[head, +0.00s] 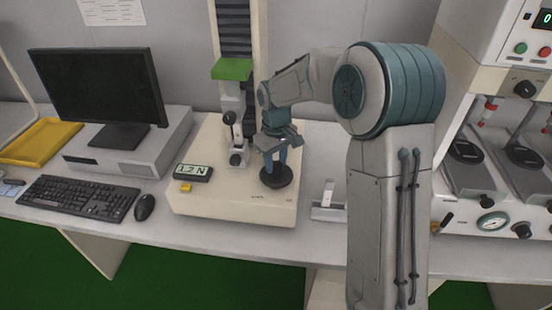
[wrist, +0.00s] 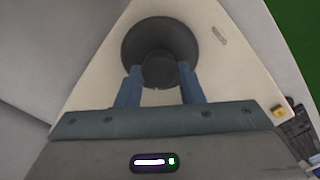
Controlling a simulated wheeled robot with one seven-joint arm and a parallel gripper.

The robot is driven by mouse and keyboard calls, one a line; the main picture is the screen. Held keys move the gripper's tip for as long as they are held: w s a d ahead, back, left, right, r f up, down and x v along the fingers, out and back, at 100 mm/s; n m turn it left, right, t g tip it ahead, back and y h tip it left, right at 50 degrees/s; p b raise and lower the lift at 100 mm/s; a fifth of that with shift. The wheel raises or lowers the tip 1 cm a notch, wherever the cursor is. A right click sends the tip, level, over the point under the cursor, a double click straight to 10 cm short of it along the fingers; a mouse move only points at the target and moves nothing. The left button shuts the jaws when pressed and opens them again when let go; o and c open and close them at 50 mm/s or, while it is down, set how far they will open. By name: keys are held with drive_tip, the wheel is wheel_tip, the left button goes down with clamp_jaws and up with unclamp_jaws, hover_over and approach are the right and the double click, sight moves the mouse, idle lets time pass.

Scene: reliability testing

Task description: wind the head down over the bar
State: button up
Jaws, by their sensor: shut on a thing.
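The tester's head is the green block (head: 232,69) on the dark column, with a pale part below it. Beneath it a small metal fixture (head: 237,157) stands on the cream base (head: 235,208); a bar cannot be told apart there. My gripper (head: 275,165) points down at the base's right side, shut on a dark round knob (head: 276,178). In the wrist view the blue fingers (wrist: 160,88) stand on either side of the knob's hub (wrist: 158,70), over its wider dark disc. The display (head: 193,173) on the base appears to read "1.2 N".
A yellow button (head: 185,188) is at the base's front left. A monitor (head: 98,88), keyboard (head: 78,197) and mouse (head: 145,207) stand left. A small white stand (head: 328,200) is right of the base, with a larger machine (head: 500,170) beyond my arm.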

sight(276, 165)
drive_tip(key=n+p, duration=0.1)
drive_tip(key=n, duration=0.4)
drive_tip(key=shift+n, duration=0.3)
drive_tip(key=n+p, duration=0.2)
drive_tip(key=n, duration=0.3)
idle(0.4)
drive_tip(key=o, duration=1)
wheel_tip(276, 165, up, 14)
